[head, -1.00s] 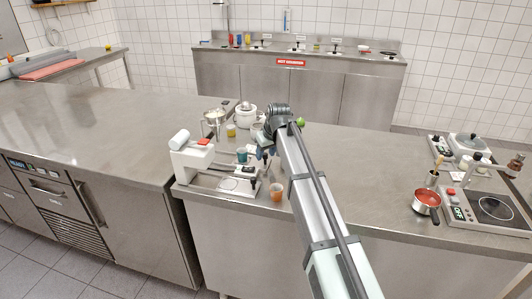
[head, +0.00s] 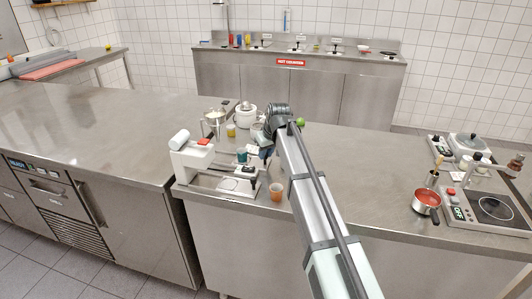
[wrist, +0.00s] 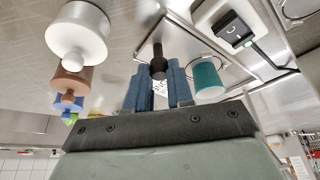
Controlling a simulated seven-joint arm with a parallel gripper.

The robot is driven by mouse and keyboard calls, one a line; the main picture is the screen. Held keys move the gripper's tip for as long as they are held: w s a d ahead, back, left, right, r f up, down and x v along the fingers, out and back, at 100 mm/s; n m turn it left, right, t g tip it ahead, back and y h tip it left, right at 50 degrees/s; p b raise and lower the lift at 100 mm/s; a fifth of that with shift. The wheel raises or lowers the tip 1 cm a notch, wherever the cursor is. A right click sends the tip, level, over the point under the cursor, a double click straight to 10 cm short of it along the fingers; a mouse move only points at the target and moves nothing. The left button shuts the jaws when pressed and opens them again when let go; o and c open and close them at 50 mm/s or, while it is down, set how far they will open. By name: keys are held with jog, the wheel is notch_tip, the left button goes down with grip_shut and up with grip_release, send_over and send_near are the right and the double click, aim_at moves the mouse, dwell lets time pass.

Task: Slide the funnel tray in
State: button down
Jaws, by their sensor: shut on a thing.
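My gripper (wrist: 159,88) has blue fingers closed around a slim black handle (wrist: 157,62), which stands up between them in the wrist view. In the head view my arm hides most of the gripper; the blue fingers (head: 266,152) show just right of the white machine (head: 190,160) with a red top part. The machine stands on a flat metal base at the counter's left front. I cannot clearly make out the funnel tray's body or how far it sits in the machine.
A teal cup (wrist: 208,80) is close beside the fingers, near a white box with a black switch (wrist: 233,28). An orange cup (head: 276,192) stands near the front edge. Pots and a yellow cup (head: 231,130) stand behind the machine.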

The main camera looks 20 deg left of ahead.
jog(key=a, duration=1)
jog(key=c, duration=1.2)
grip_release()
jog(key=shift+a, duration=0.1)
jog(key=shift+c, duration=0.2)
jog(key=shift+o, duration=1.2)
jog(key=v, duration=1.4)
